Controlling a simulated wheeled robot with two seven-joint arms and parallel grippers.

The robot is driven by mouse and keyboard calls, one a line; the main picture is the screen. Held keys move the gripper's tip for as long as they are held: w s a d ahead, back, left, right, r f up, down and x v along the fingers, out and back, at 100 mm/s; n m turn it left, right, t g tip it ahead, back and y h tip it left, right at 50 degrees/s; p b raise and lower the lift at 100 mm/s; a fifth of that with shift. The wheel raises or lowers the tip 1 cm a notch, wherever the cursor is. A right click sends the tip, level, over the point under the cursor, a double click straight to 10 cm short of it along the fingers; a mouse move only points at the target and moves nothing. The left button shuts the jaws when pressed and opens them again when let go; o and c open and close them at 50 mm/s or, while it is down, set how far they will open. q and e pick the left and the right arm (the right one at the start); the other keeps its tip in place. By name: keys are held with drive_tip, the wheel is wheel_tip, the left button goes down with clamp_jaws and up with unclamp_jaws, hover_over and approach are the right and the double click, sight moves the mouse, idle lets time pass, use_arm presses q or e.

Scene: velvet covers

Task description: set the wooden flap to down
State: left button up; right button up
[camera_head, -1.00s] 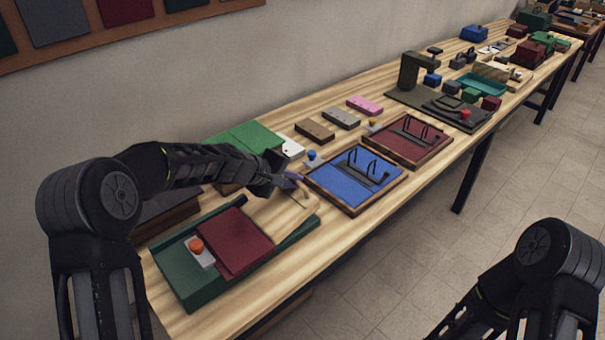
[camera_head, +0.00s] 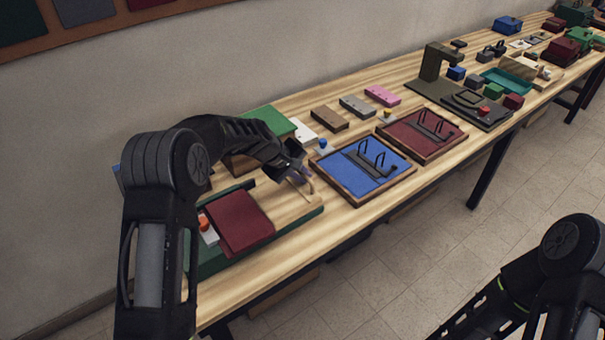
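A green board (camera_head: 235,255) lies on the near part of the table, carrying a maroon cover (camera_head: 240,222) and a red-orange knob (camera_head: 204,222) on a pale block. A light wooden panel (camera_head: 281,203), apparently the wooden flap, is at the board's right part, beside the maroon cover. Its colour blends with the table, and its tilt is hard to read. My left gripper (camera_head: 302,174) is at the panel's far right edge; its fingers are small and partly hidden, so I cannot tell their opening or any contact. My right arm shows at lower right, its gripper out of view.
A blue framed board (camera_head: 345,181) with black handles lies just right of my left gripper, with a maroon one (camera_head: 412,144) beyond. A green-topped box (camera_head: 268,120) and white block (camera_head: 302,131) stand behind my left arm. Floor (camera_head: 400,260) is open in front of the table.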

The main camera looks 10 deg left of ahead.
sight(291, 192)
use_arm(q)
drive_tip(key=shift+o, duration=0.8)
drive_tip(key=shift+s+d+f, duration=0.1)
drive_tip(key=shift+d+f, duration=0.15)
drive_tip(key=shift+f, duration=0.1)
drive_tip(key=shift+a, duration=0.1)
drive_tip(key=shift+s+a+r, duration=0.1)
drive_tip(key=shift+a+r, duration=0.15)
drive_tip(key=shift+r, duration=0.25)
drive_tip(key=b+v, duration=0.1)
drive_tip(key=v, duration=0.5)
drive_tip(key=shift+r+b, duration=0.25)
drive_tip(key=shift+b, duration=0.1)
drive_tip(key=shift+s+r, duration=0.2)
